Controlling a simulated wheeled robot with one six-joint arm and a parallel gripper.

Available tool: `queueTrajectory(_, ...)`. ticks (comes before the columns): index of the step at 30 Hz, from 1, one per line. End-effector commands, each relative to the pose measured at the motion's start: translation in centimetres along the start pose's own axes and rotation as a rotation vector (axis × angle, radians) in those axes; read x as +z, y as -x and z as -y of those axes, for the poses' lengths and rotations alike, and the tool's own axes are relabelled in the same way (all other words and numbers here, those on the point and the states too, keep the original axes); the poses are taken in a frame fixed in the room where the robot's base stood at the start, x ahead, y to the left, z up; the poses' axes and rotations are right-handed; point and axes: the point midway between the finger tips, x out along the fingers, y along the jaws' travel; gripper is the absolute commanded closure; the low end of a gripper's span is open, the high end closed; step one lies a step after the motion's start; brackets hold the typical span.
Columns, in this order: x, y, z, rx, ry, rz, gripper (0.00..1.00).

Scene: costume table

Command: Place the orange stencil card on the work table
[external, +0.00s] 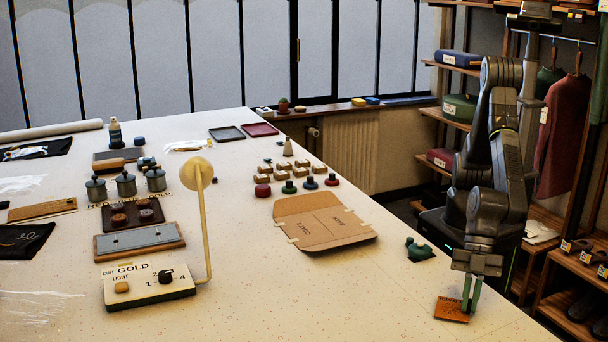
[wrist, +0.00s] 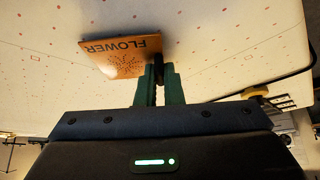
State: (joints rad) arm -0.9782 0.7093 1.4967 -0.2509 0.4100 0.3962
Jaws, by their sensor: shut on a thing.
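The orange stencil card (external: 452,309) is at the right front part of the pale work table (external: 330,295). In the wrist view the card (wrist: 118,60) shows the word FLOWER and a dotted flower pattern. My gripper (external: 469,297) points down with its green fingers shut on one edge of the card. In the wrist view the fingertips (wrist: 158,72) meet at that edge, and the rest of the card sticks out to the left. The card looks nearly flat and very close to the tabletop; I cannot tell whether it touches.
A green pincushion-like object (external: 418,249) sits behind the card near the table's right edge. A brown folder (external: 325,222) lies farther back. A lamp with a GOLD control box (external: 148,286) stands at left. The tabletop between box and card is clear.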

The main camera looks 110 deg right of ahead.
Motion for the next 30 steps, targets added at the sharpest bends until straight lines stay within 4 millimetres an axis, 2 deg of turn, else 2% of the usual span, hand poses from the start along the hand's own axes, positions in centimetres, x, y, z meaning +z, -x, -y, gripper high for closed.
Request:
queueTrajectory(13,0.4,-0.8,0.0,-0.001,-0.001,-0.002,1.0)
queueTrajectory(14,0.3,-0.6,0.0,-0.001,-0.001,-0.002,0.87)
queueTrajectory(15,0.3,-0.6,0.0,-0.001,-0.001,-0.001,0.79)
queueTrajectory(17,0.3,-0.6,0.0,-0.001,-0.001,-0.001,0.71)
queueTrajectory(26,0.2,-0.3,0.0,0.0,-0.001,-0.001,0.71)
queueTrajectory(30,0.1,0.8,0.0,-0.001,-0.001,-0.004,0.71)
